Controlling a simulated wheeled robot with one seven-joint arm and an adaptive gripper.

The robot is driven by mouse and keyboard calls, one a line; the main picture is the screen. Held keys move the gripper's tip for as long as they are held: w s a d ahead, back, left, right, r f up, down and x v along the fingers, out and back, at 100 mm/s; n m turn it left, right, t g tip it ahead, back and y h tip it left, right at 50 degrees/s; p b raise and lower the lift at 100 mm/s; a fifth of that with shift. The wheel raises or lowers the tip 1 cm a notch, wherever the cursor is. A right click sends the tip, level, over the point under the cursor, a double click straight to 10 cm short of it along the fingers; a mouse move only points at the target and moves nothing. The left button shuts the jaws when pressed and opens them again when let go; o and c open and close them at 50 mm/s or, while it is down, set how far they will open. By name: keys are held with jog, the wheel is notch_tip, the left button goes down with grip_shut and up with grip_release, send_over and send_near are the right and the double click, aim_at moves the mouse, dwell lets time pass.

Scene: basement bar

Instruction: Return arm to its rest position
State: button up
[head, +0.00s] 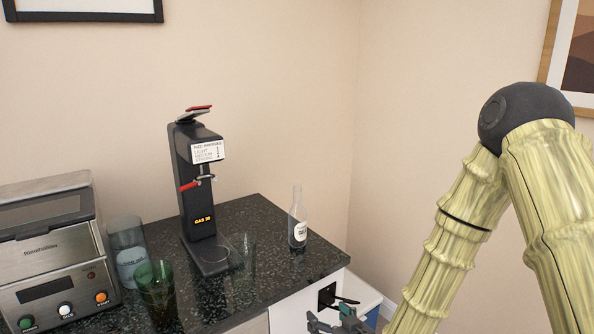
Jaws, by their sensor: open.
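My arm shows at the right of the head view, bent at a dark round joint, with pale yellow-green, bamboo-like links. The lower link runs down to the bottom edge. My gripper (338,319) shows only in part at the bottom edge, just in front of the cabinet and below the counter's right front corner. Its fingers are apart, and I see nothing held between them. The rest of it is cut off by the frame.
A white bin (362,292) stands right of the cabinet.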

jog(key=s+d+f+m+g+h, duration=0.1)
jog(key=s+d+f+g, duration=0.1)
jog(key=s+f, duration=0.3)
jog(key=s+d+f+g+h, duration=0.1)
jog(key=s+f, duration=0.1)
jog(key=f, duration=0.5)
jog(key=s+d+f+m+g+h, duration=0.1)
jog(key=s+d+f+g, duration=0.2)
jog(key=s, duration=0.6)
jog(key=s+d+f+m+g+h, duration=0.1)
jog(key=s+d+f+g, duration=0.2)
jog(key=s+f, duration=0.5)
jog(key=s+d+f+m+g+h, duration=0.1)
jog(key=s+d+f+g, duration=0.2)
jog(key=s, duration=0.9)
notch_tip(320, 180, down, 4)
jog(key=shift+d+r+m+g+h, duration=0.3)
jog(key=shift+d+h, duration=0.1)
jog(key=shift+d, duration=0.7)
